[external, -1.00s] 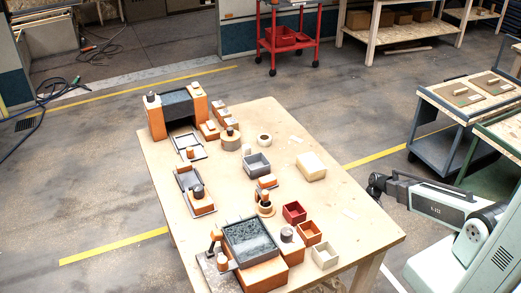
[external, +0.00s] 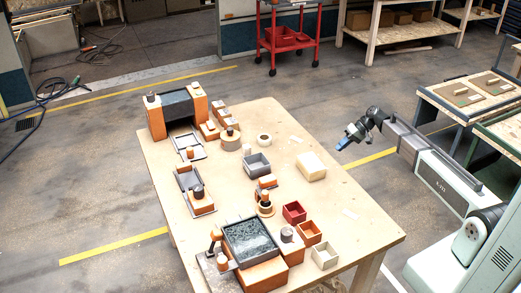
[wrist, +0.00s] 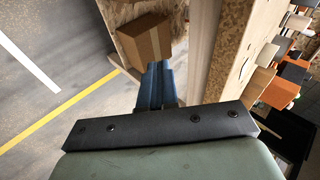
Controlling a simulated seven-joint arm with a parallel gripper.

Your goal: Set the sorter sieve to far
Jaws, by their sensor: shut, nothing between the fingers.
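I cannot tell for certain which device is the sorter. One orange device with a dark speckled tray (external: 250,240) stands at the table's near end, with a grey plate (external: 216,274) carrying orange posts on its left. Another orange device with a dark bed (external: 177,104) stands at the far left end. Its sieve setting is too small to read. My gripper (external: 342,146) is shut and empty, in the air right of the table, well apart from both devices. In the wrist view its blue fingers (wrist: 156,82) are together, touching nothing I can make out.
The wooden table (external: 330,215) holds a grey bin (external: 257,164), a cream block (external: 311,166), a red box (external: 294,212) and several small orange parts. The wrist view shows a cardboard box (wrist: 146,40) beyond the fingers. Floor is open between table and arm.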

